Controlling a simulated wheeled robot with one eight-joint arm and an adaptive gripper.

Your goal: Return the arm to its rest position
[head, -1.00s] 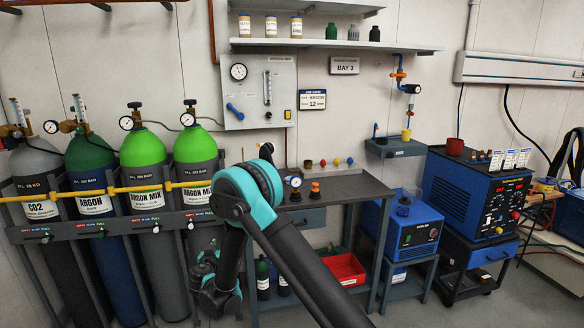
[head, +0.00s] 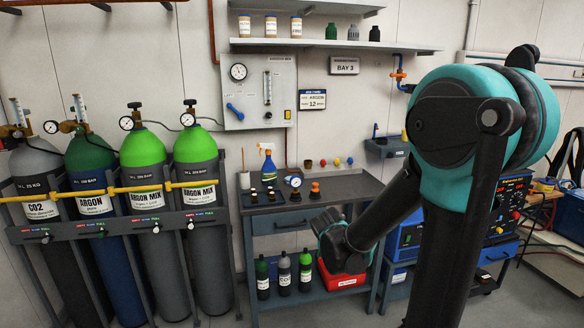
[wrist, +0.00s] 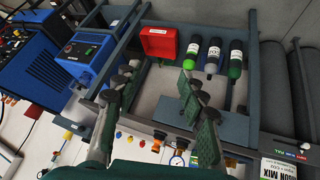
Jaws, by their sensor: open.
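My arm (head: 465,140) is folded on the right of the head view, with its elbow high and its forearm reaching down and left to the wrist. The teal wrist (head: 338,236) shows in front of the workbench, by the lower shelf. In the wrist view my gripper (wrist: 158,85) has its two fingers wide apart with nothing between them. The fingers cannot be made out clearly in the head view.
The workbench (head: 270,208) carries a spray bottle (head: 267,165) and small bottles. A red bin (wrist: 158,42) and three bottles (wrist: 212,55) stand on its lower shelf. Gas cylinders (head: 140,240) are racked on the left. A blue welder (head: 512,200) is partly behind my arm.

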